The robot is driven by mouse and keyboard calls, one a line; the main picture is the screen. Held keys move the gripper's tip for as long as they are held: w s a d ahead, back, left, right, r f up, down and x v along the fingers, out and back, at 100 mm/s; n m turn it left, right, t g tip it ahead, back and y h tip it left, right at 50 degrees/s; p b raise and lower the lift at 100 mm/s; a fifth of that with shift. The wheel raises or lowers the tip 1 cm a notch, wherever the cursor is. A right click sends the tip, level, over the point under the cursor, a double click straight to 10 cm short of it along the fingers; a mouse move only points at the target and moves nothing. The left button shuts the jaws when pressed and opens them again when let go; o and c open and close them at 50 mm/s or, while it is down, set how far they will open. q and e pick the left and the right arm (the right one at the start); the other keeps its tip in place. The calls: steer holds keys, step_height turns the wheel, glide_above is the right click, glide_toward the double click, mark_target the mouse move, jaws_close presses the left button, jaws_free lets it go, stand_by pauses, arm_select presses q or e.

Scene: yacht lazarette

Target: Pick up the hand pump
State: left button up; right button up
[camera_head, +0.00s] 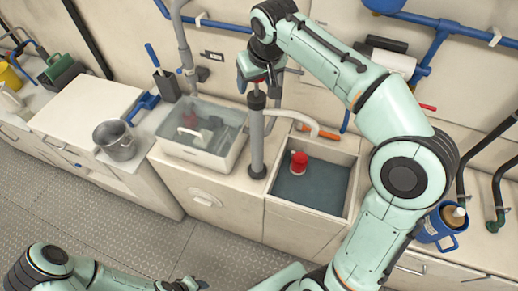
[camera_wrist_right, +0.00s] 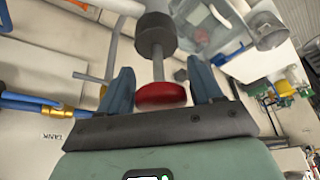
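The hand pump (camera_head: 257,140) is an upright grey cylinder with a black collar, standing between the two basins in the head view. In the right wrist view its barrel (camera_wrist_right: 154,12) and thin rod lead to a red knob (camera_wrist_right: 160,95). My right gripper (camera_head: 258,78) is at the top of the pump. Its two blue fingers (camera_wrist_right: 160,78) stand apart, one on each side of the red knob, with a small gap visible on the right side. My left gripper (camera_head: 184,285) is low at the bottom edge of the head view, and its fingers are not clear.
A clear-walled bin (camera_head: 202,150) stands left of the pump. An open basin (camera_head: 316,205) to the right holds a red object (camera_head: 299,163). A metal pot (camera_head: 115,141) is further left. A blue mug (camera_head: 437,229) is at the right. Pipes run along the back wall.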

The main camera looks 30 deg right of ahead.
jaws_close()
steer(key=shift+r, duration=0.1)
